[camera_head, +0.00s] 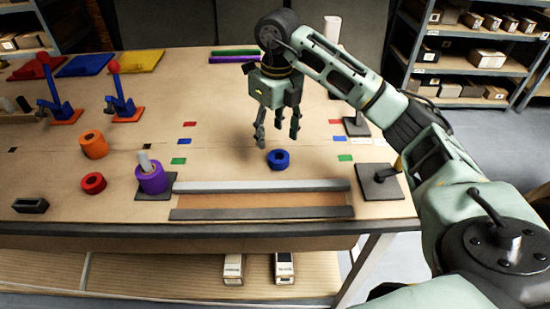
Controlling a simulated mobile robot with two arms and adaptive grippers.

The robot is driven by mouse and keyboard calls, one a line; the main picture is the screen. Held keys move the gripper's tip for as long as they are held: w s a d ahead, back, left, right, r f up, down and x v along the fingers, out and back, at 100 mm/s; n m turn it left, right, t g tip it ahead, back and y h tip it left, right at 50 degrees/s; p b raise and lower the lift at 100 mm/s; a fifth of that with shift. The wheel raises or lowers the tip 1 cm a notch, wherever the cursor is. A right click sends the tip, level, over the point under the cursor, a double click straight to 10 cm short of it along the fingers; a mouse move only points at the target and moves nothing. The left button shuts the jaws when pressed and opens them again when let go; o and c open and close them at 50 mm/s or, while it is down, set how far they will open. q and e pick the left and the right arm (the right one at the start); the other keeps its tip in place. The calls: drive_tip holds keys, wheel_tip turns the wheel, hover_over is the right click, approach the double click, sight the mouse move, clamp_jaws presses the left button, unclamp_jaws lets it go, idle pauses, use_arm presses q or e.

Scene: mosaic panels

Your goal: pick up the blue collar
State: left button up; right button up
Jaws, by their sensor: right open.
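The blue collar (278,159) is a short ring lying on the tan table top, right of the table's middle and behind the grey rails. My right gripper (278,141) points down above and just behind the collar. Its fingers are spread open and hold nothing. The fingertips look apart from the collar, though their exact height above it is hard to tell. My left gripper is not in the picture.
A purple collar (152,178) sits around a grey peg at the left. An orange collar (93,144) and a red collar (93,183) lie farther left. Two grey rails (262,187) run in front. A dark stand (379,182) stands at the right.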

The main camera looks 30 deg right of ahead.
sight(277, 154)
drive_tip(key=shift+s+d+f+p, duration=0.15)
drive_tip(key=shift+d+f, duration=0.1)
drive_tip(key=shift+f, duration=0.35)
drive_tip(key=shift+s+d+f+p, duration=0.15)
drive_tip(key=shift+d+f, duration=0.1)
drive_tip(key=shift+f, duration=0.35)
drive_tip(key=f, duration=0.1)
drive_tip(key=f+p, duration=0.2)
drive_tip(key=f, duration=0.1)
drive_tip(key=shift+s+a, duration=0.2)
drive_tip(key=shift+a, duration=0.05)
drive_tip(key=shift+f, duration=0.5)
drive_tip(key=shift+c, duration=0.2)
drive_tip(key=shift+w+r, duration=0.1)
clamp_jaws()
